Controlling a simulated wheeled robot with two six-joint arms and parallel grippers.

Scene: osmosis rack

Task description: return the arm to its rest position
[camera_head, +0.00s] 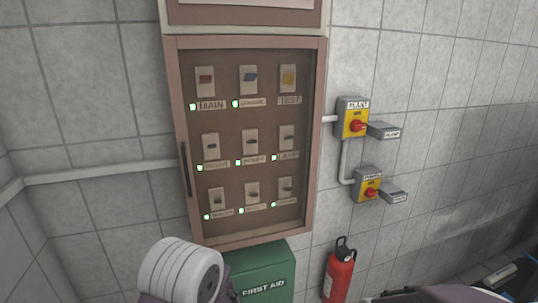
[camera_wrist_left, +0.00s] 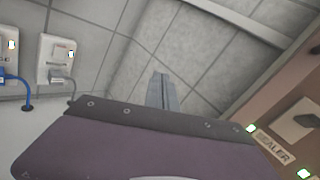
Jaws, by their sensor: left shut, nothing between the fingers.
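My left gripper (camera_wrist_left: 164,92) shows in the left wrist view as narrow grey fingers, shut together with nothing between them, beyond the purple wrist housing. The fingers point toward the tiled wall and touch nothing that I can see. A brown breaker panel (camera_wrist_left: 285,95) is at the right of that view, with a label that seems to read SEALER and green lights. In the head view, a white rounded link of my left arm is at the bottom, in front of the panel's lower left; its fingers do not show there. My right gripper is not in view.
The breaker panel (camera_head: 308,140) holds three rows of switches, several with green lights. Two yellow isolator boxes with red knobs, upper (camera_head: 353,118) and lower (camera_head: 368,186), are right of it. Below are a green first aid box (camera_head: 264,275) and a red extinguisher (camera_head: 339,272).

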